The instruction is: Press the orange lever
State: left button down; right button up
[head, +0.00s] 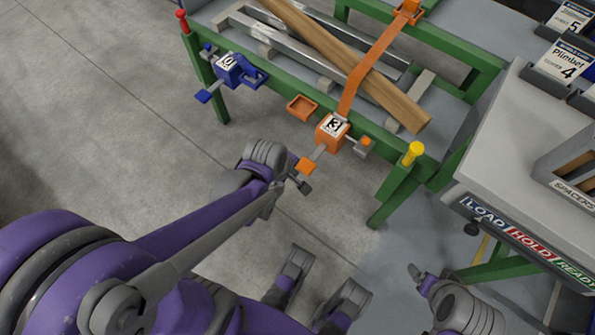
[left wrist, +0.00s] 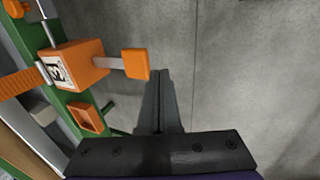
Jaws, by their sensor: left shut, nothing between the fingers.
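The orange lever (head: 305,166) is a flat orange paddle on a grey bar. The bar comes out of the orange ratchet box marked 3 (head: 331,131) on the green table frame. My left gripper (head: 303,186) is shut and empty, with its tips close beside the paddle. In the left wrist view the paddle (left wrist: 135,63) is just left of the shut fingertips (left wrist: 160,76); I cannot tell whether they touch. My right gripper (head: 416,272) is at the lower right, apart from the lever; its finger state is unclear.
A wooden beam (head: 350,62) lies on the table under an orange strap (head: 376,62). A blue box marked 0 (head: 230,69) with a blue paddle is to the left. A yellow-topped post (head: 413,151) and a grey side table (head: 520,130) stand right. The floor left is clear.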

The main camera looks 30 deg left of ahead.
pick_arm(q)
jog(key=v, duration=0.2)
jog(key=p+v, duration=0.1)
jog(key=v, duration=0.1)
jog(key=shift+s+f, duration=0.15)
jog(key=shift+s, duration=0.25)
pick_arm(e)
notch_tip(320, 180, up, 2)
jog(key=shift+s+r, duration=0.1)
jog(key=shift+r, duration=0.05)
pick_arm(q)
jog(key=s+d+r+m, duration=0.5)
jog(key=s+r+m, duration=0.1)
jog(key=m, duration=1.1)
notch_tip(320, 180, up, 18)
jog(key=w+t+p, duration=0.1)
jog(key=w+p, duration=0.1)
jog(key=p, duration=1.4)
jog(key=shift+w+a, duration=0.15)
jog(key=shift+a, duration=0.05)
pick_arm(e)
notch_tip(320, 180, up, 18)
jog(key=w, duration=0.2)
jog(key=shift+t, duration=0.4)
